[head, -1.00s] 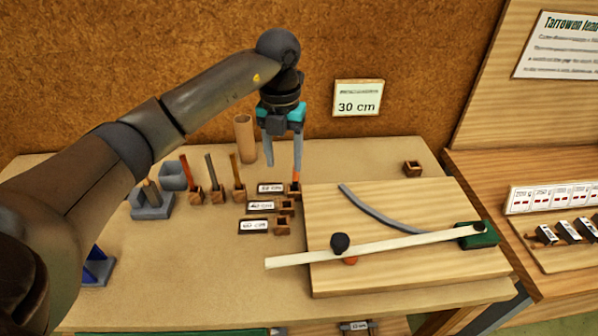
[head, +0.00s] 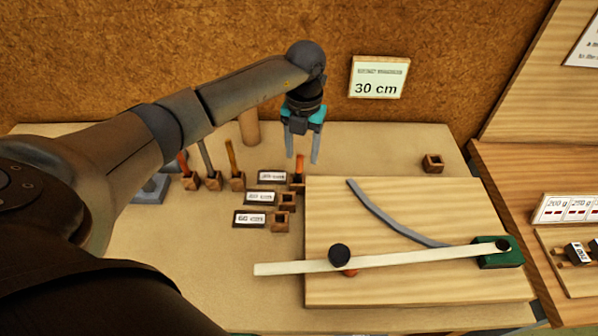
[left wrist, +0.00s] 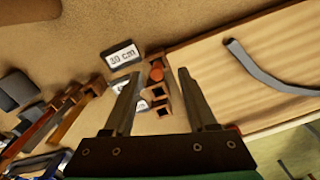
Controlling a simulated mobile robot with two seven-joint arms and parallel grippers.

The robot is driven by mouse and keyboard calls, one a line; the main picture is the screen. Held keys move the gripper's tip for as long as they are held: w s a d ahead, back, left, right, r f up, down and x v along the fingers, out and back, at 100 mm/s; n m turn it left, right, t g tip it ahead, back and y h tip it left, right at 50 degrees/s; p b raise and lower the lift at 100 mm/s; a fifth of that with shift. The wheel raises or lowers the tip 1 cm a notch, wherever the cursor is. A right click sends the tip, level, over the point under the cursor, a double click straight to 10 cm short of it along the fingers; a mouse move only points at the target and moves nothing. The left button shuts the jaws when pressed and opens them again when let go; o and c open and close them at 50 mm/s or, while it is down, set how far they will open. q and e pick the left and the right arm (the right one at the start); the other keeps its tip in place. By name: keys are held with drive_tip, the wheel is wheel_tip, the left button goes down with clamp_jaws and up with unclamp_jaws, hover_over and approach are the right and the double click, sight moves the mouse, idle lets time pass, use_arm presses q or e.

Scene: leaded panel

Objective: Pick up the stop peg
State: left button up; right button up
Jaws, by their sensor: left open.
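An orange-red peg (head: 299,170), which I take for the stop peg, stands upright in a small wooden socket block (head: 297,187) at the left edge of the wooden board (head: 400,205). In the left wrist view the peg (left wrist: 156,72) shows its round top between the fingertips. My left gripper (head: 302,160) is open and empty, pointing down, with its fingertips close to the peg's top. I cannot tell whether a finger touches it. Two empty socket blocks (head: 288,202) (head: 280,222) stand nearer, beside small labels (head: 260,198). My right gripper is not in view.
A pale strip (head: 290,268) with a black knob (head: 339,254) crosses the board from a green block (head: 510,262). Another orange-red piece (head: 350,273) shows under it. A grey curved strip (head: 385,216) lies behind. Several upright tools (head: 232,160) stand left; a small block (head: 432,163) stands back right.

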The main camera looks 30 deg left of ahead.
sight(299, 168)
use_arm(q)
drive_tip(key=f, duration=0.4)
drive_tip(key=shift+s+a+f, duration=0.2)
drive_tip(key=shift+s+f, duration=0.05)
drive_tip(key=shift+f, duration=0.7)
clamp_jaws()
drive_tip(key=shift+r, duration=0.1)
